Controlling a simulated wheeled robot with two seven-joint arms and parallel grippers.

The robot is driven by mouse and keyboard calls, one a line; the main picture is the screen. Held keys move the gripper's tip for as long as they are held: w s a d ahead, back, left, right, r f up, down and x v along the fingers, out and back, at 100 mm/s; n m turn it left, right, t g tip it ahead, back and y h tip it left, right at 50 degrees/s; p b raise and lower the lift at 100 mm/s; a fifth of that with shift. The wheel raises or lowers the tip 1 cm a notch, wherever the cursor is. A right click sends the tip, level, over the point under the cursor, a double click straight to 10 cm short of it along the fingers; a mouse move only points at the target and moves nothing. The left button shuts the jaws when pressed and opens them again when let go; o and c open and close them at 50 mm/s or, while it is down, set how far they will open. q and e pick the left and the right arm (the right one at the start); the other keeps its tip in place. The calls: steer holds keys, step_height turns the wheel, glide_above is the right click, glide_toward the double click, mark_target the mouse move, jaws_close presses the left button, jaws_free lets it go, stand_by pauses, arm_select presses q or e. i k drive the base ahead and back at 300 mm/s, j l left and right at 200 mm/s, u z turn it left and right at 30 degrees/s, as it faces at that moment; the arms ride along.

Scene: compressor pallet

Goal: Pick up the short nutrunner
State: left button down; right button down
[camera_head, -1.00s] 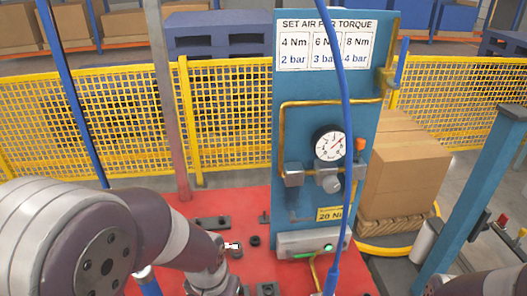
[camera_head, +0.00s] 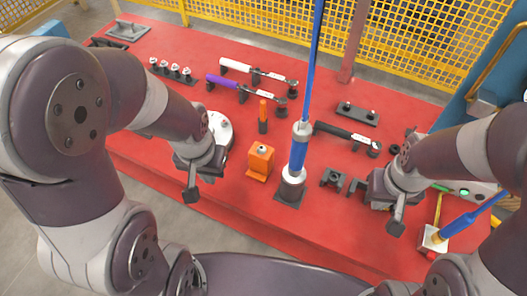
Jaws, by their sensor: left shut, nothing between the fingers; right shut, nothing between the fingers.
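A silver-and-blue nutrunner (camera_head: 299,150) stands upright in a dark holder on the red table, with a blue hose rising from its top. A second blue tool (camera_head: 462,227) with a white and yellow end is tilted at the right, partly cut by my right arm. I cannot tell for certain which one is the short nutrunner. My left gripper (camera_head: 191,194) is shut and empty above the table's front edge, left of the upright nutrunner. My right gripper (camera_head: 396,227) is shut and empty, between the two tools and touching neither.
An orange block (camera_head: 260,162) stands left of the upright nutrunner. A purple-handled wrench (camera_head: 236,82), a white-handled wrench (camera_head: 238,66) and a black-handled wrench (camera_head: 345,133) lie on holders behind. Dark brackets (camera_head: 333,178) sit near my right gripper. Yellow mesh fencing (camera_head: 420,35) runs behind the red table (camera_head: 170,38).

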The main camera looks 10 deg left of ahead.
mark_target(294, 173)
steer(key=k+j+u, duration=0.1)
steer(key=j+u, duration=0.4)
steer(key=j, duration=0.3)
steer(key=k+l+z, duration=0.1)
steer(key=z, duration=0.9)
steer(key=k+z, duration=0.1)
steer(key=z, duration=0.2)
steer(key=k+z, duration=0.25)
steer(key=i, duration=0.1)
